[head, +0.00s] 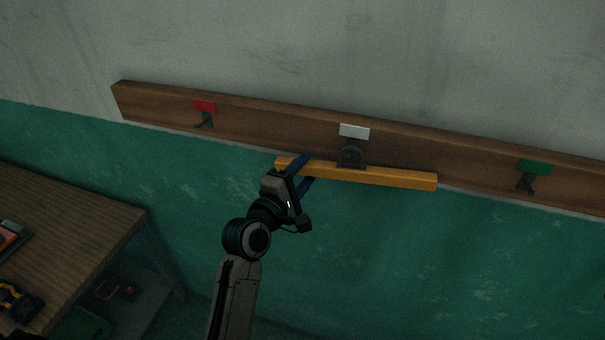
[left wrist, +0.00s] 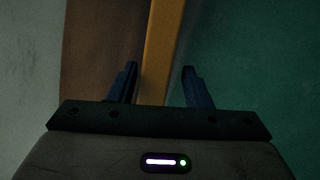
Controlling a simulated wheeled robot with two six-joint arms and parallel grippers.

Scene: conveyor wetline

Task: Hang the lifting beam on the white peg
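The lifting beam (head: 385,177) is a long yellow-orange bar, nearly level in front of the wooden rail, with a dark lug (head: 351,154) at its middle. The lug is right below the white tag (head: 354,131) and covers the white peg; I cannot tell how the two engage. My left gripper (head: 306,175) is at the beam's left half. In the left wrist view the beam (left wrist: 160,50) runs between the two blue fingers (left wrist: 160,84), with a gap visible on each side. My right gripper is not in view.
The wooden rail (head: 260,128) also carries a hook under a red tag (head: 204,106) at left and one under a green tag (head: 535,167) at right, both empty. A wooden table (head: 70,220) with tools stands at lower left. The wall below the rail is clear.

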